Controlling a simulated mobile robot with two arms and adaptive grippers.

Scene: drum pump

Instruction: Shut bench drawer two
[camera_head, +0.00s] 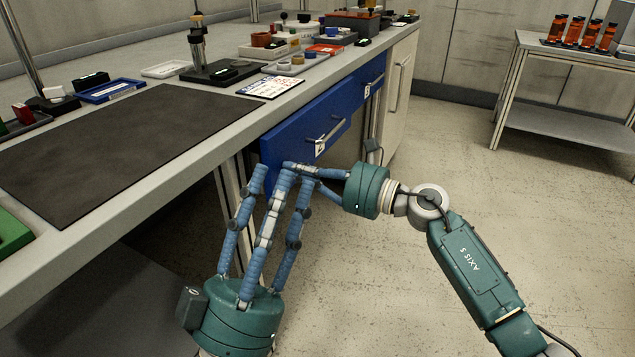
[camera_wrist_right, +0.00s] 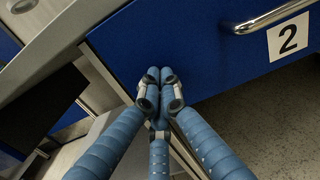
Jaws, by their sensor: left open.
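The blue bench drawer (camera_head: 290,142) with a bar handle is under the bench top. Its white label reads 2 in the right wrist view, where the blue front (camera_wrist_right: 195,50) fills the upper part. How far it stands out is hard to tell. My right gripper (camera_head: 292,167) points left across the lower left of this front. In the right wrist view its fingertips (camera_wrist_right: 158,80) are together, with nothing seen between them, over the front's lower edge; contact is unclear. My left gripper (camera_head: 275,178) points up, fingers spread and empty, just left of and overlapping the right fingers.
The bench top (camera_head: 215,125) carries a dark mat (camera_head: 110,150), trays and a small stand. A second blue drawer (camera_head: 372,82) and a pale cabinet (camera_head: 402,85) lie farther along. A side table (camera_head: 575,60) with orange bottles stands at back right. The floor between is clear.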

